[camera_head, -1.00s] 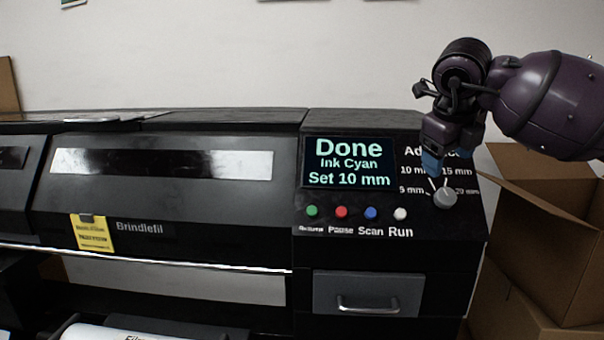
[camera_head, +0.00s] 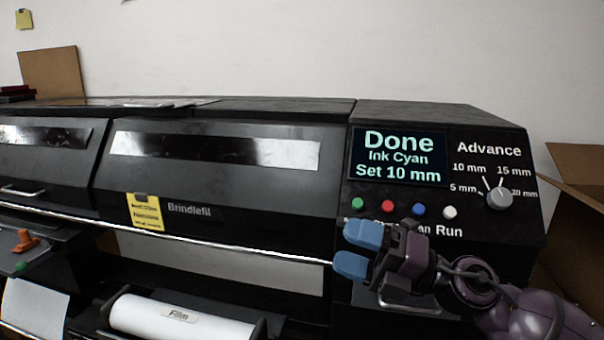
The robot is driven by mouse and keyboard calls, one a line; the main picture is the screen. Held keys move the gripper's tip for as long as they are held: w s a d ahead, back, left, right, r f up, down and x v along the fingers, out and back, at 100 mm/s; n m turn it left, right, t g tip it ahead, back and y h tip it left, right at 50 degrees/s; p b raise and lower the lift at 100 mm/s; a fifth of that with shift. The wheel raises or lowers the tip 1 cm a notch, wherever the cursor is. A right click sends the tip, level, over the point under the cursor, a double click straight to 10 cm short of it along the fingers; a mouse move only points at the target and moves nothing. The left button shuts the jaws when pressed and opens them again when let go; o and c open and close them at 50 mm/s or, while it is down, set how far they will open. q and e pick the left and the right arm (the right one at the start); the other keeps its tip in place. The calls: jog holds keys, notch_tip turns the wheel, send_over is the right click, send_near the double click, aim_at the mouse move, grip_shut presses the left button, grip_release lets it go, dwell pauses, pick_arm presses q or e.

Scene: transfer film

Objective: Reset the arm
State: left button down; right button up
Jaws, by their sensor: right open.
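My right gripper (camera_head: 357,250) has blue fingertips and a dark purple arm that comes in from the lower right. It is open and empty, with its fingertips pointing left in front of the printer's control panel. It covers part of the button labels and most of the drawer below. The black printer (camera_head: 210,185) has a screen (camera_head: 397,158) that reads "Done, Ink Cyan, Set 10 mm". The grey Advance knob (camera_head: 499,198) is at the panel's right, apart from the gripper. My left gripper is not in view.
Green (camera_head: 357,203), red (camera_head: 388,206), blue (camera_head: 418,210) and white (camera_head: 449,212) buttons line the panel. A film roll (camera_head: 180,322) lies below the printer. An open cardboard box (camera_head: 577,240) stands at the right. A yellow tag (camera_head: 145,212) hangs on the printer front.

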jog(key=s+d+f+m+t+h, duration=0.1)
jog(key=d+f+m+t+h, duration=0.65)
jog(key=m, duration=0.75)
jog(key=s+d+f+m+t+h, duration=0.2)
jog(key=d+f+m+t+h, duration=0.2)
jog(key=d+f+m+h, duration=0.75)
jog(key=s+d+f+m+g+h, duration=0.1)
jog(key=s+f+m+g, duration=0.5)
jog(key=s, duration=0.5)
jog(key=s+f+m+g, duration=0.3)
jog(key=s+f+g, duration=0.45)
jog(key=s, duration=0.35)
jog(key=w+f+t, duration=0.7)
jog(key=f+t, duration=0.1)
jog(key=f, duration=0.2)
jog(key=shift+w, duration=0.3)
jog(key=shift+n, duration=0.25)
